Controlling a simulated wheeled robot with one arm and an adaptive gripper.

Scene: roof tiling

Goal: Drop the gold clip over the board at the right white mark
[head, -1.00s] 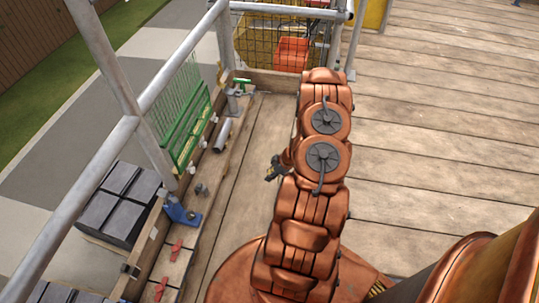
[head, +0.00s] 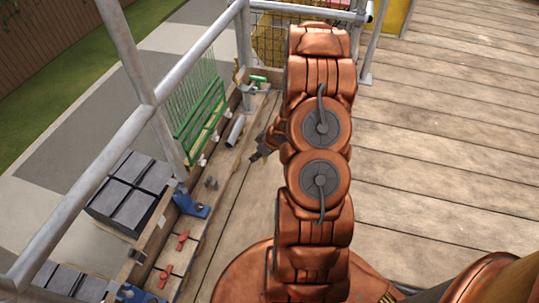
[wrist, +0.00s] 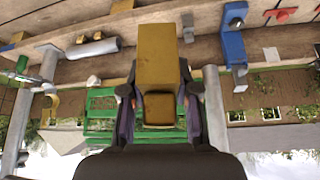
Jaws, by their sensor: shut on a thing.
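The gold clip (wrist: 158,55) is a blocky yellow piece filling the middle of the wrist view. My gripper (wrist: 159,95) is shut on it, a dark finger on each side. In the head view my gripper (head: 262,148) is small and dark, left of my arm and beside the board (head: 226,155); the clip cannot be made out there. In the wrist view the wooden board (wrist: 290,80) runs across behind the clip, which hides part of it. A white mark (wrist: 271,55) shows on the board, right of the clip. The clip appears apart from the board.
A green mesh panel (head: 197,125) and grey rail (head: 95,150) stand along the board. A blue bracket (wrist: 233,45), red pieces (wrist: 281,13) and a grey tube (wrist: 93,49) lie near the board. Dark tiles (head: 130,190) are stacked outside. Open planks (head: 440,150) lie to the right.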

